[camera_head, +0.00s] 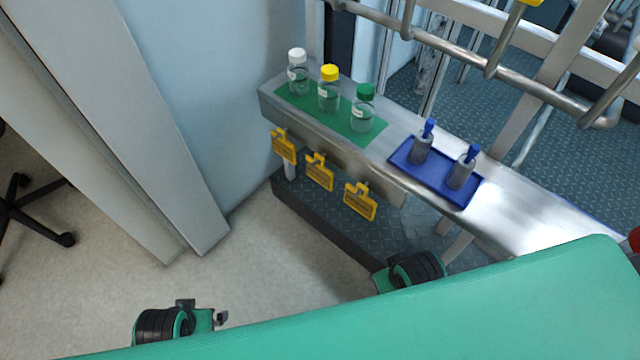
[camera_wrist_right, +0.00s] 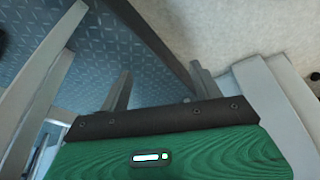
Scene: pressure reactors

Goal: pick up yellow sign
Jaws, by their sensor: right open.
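Three yellow signs hang in a row along the front side of a metal shelf in the head view: a left one (camera_head: 284,146), a middle one (camera_head: 320,171) and a right one (camera_head: 360,201). Each is a flat tag on a small hook. My right gripper (camera_wrist_right: 160,88) shows in the right wrist view with its two grey fingers apart and nothing between them. No sign shows in that view. In the head view only parts of my arms show at the bottom, well below the signs; the left gripper's fingers are not visible.
The metal shelf (camera_head: 530,207) bears a green mat (camera_head: 294,99) with white-, yellow- and green-capped bottles, and a blue tray (camera_head: 438,184) with two blue-topped grey holders. Metal rails (camera_head: 460,47) stand behind. A pale wall is left; open floor (camera_head: 262,262) lies before the signs.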

